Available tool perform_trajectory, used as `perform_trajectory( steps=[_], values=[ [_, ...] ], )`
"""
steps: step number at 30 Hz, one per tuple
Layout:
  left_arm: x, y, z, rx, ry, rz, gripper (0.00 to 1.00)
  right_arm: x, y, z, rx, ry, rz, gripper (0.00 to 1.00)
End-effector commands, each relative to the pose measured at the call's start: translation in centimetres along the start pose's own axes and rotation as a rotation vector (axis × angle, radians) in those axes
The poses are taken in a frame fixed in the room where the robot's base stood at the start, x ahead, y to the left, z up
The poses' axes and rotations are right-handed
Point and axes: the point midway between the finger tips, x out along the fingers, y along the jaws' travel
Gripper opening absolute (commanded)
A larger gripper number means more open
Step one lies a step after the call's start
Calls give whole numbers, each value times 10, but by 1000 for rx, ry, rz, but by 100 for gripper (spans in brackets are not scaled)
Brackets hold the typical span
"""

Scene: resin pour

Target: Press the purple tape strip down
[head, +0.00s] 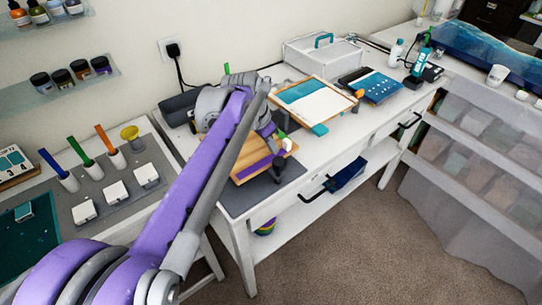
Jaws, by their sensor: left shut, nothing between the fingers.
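A wooden board (242,173) lies on a dark mat (240,201) on the white table. The purple tape strip (250,169) shows as a thin purple band across the board; my arm covers part of the area behind it. My left gripper (278,175) is shut and empty at the board's right side, close to the strip's right end. I cannot tell whether it touches the board or the strip. My right gripper is not in view.
A wood-framed panel (324,108) and a blue board (372,85) lie further right on the table. A clear box (310,58) stands behind them. White blocks (116,191) and coloured tools in holders are on the left table. Bare carpet lies in front.

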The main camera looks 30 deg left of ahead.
Motion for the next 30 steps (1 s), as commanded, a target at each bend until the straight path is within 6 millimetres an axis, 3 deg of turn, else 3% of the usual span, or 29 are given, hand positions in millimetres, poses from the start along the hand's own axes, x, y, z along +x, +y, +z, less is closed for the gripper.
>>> perform_trajectory(
  steps=[30],
  values=[
    [13,0,4,0,0,0,0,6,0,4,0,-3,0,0]
  ],
)
